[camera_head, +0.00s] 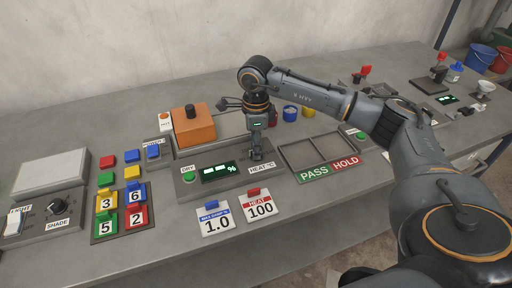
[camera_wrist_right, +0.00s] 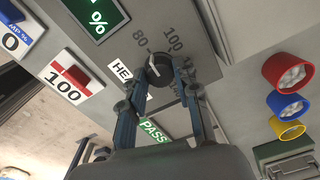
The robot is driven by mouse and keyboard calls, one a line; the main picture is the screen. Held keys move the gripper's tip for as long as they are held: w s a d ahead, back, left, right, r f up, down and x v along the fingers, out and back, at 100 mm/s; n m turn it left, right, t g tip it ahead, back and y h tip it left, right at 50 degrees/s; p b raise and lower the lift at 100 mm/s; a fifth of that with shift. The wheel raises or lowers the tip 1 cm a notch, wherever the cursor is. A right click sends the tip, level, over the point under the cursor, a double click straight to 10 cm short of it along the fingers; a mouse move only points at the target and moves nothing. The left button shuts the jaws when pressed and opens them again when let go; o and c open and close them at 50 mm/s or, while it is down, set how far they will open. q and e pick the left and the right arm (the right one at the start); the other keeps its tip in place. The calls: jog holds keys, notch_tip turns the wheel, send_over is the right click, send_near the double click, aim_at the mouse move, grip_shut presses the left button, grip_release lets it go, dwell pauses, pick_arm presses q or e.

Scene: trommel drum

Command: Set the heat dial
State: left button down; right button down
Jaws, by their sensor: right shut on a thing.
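The heat dial (camera_wrist_right: 160,68) is a dark round knob on a grey control box (camera_head: 187,189), with the numbers 80 and 100 printed beside it in the wrist view. My right gripper (camera_head: 256,153) points down at the HEAT °C end of the box. In the wrist view the right gripper (camera_wrist_right: 160,85) has its fingers on both sides of the dial, shut on it. The card HEAT 100 (camera_head: 260,205) lies in front of the box and also shows in the wrist view (camera_wrist_right: 70,75). The dial is mostly hidden in the head view. My left gripper is not in view.
The box has a green DRY button (camera_head: 189,179) and a green display (camera_head: 219,172).

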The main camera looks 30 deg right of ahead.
jog(key=shift+n, duration=0.4)
jog(key=c, duration=1)
grip_release()
jog(key=shift+r, duration=0.25)
notch_tip(320, 180, up, 12)
jog(key=shift+f, duration=0.2)
jog(key=shift+f, duration=0.1)
